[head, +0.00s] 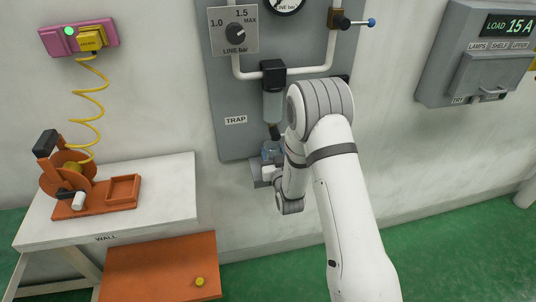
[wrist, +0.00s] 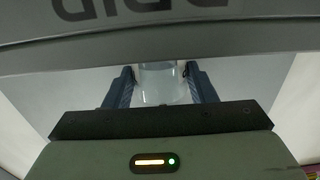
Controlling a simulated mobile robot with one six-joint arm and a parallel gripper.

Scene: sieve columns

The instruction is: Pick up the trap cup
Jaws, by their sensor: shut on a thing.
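The trap cup (wrist: 162,84) is a clear cup that sits between the two dark fingers of my gripper (wrist: 162,88) in the wrist view. The fingers are shut on it, one on each side. In the head view the cup (head: 271,149) shows as a small bluish clear shape below the trap, by a small grey ledge on the wall panel. My arm covers much of this spot, so I cannot tell whether the cup touches the ledge. The trap body (head: 273,106) hangs above it on the pipe, next to the TRAP label (head: 236,120).
A pressure knob (head: 236,34) and a blue-tipped valve lever (head: 358,22) are higher on the panel. A white table (head: 165,207) with an orange reel device (head: 68,178) stands at the left. A grey load box (head: 484,75) is on the wall at the right.

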